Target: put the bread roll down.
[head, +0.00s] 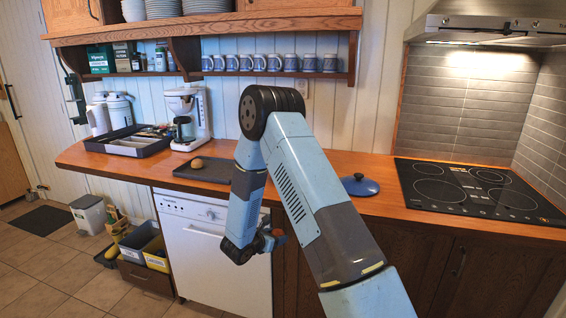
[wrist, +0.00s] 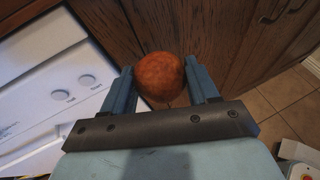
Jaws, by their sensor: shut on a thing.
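The bread roll (wrist: 160,76) is round and orange-brown. In the wrist view it sits between the two blue fingers of my gripper (wrist: 160,80), which is shut on it. In the head view my gripper (head: 274,238) hangs low in front of the cabinets, below the counter edge and just right of the white dishwasher. The roll is hard to make out there. The roll is held in the air, apart from the counter (head: 325,165).
A dark flat tray (head: 222,171) on the counter bears a small round brown thing (head: 197,163). A utensil tray (head: 92,143), a coffee maker (head: 188,115), a blue lid (head: 360,185) and a black cooktop (head: 425,168) are also on the counter. The dishwasher (head: 210,260) stands below.

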